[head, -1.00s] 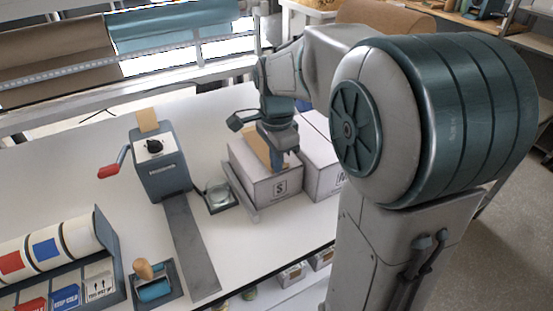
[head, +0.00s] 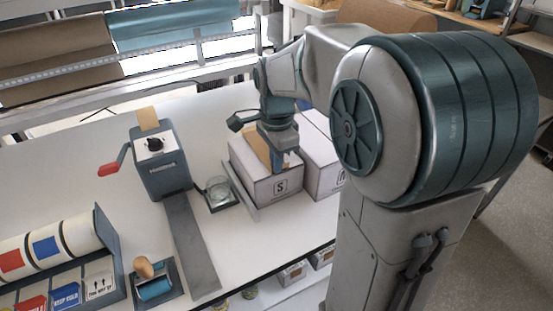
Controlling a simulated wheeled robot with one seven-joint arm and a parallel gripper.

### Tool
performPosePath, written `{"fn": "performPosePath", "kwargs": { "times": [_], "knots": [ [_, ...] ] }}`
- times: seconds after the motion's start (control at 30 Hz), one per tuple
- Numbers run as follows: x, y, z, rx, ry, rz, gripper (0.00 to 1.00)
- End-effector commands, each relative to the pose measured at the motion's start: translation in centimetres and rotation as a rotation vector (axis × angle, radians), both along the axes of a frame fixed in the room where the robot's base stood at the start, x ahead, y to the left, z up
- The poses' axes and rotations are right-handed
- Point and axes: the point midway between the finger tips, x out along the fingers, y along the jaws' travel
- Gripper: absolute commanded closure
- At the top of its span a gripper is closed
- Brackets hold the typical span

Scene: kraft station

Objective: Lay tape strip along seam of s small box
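The small box (head: 267,191), white with a black S on its front, stands on the bench in the middle of the view. A tan tape strip (head: 256,144) shows on or just over its top, running from back to front. My gripper (head: 284,164) is directly over the box top, pointing down at the strip's near end. Its fingers are seen from behind and partly blend together, so I cannot tell whether they are open or hold the strip. The seam is hidden under the strip and gripper.
A larger white box (head: 325,179) stands close on the right. A tape dispenser (head: 161,171) with a red-handled crank and tan tape end stands left.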

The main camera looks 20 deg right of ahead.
Motion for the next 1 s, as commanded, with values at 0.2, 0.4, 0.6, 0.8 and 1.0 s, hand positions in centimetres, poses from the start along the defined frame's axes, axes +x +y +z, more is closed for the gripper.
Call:
{"fn": "performPosePath", "kwargs": {
  "times": [0.2,0.4,0.6,0.8,1.0],
  "knots": [
    [0.00,0.00,-0.40,0.000,0.000,0.000,1.00],
    [0.00,0.00,-0.35,0.000,0.000,0.000,1.00],
    [-0.01,0.00,-0.34,0.000,0.000,0.000,0.73],
    [-0.01,0.00,-0.34,0.000,0.000,0.000,0.73],
    [0.00,0.00,0.25,0.000,0.000,0.000,0.73]
  ]
}}
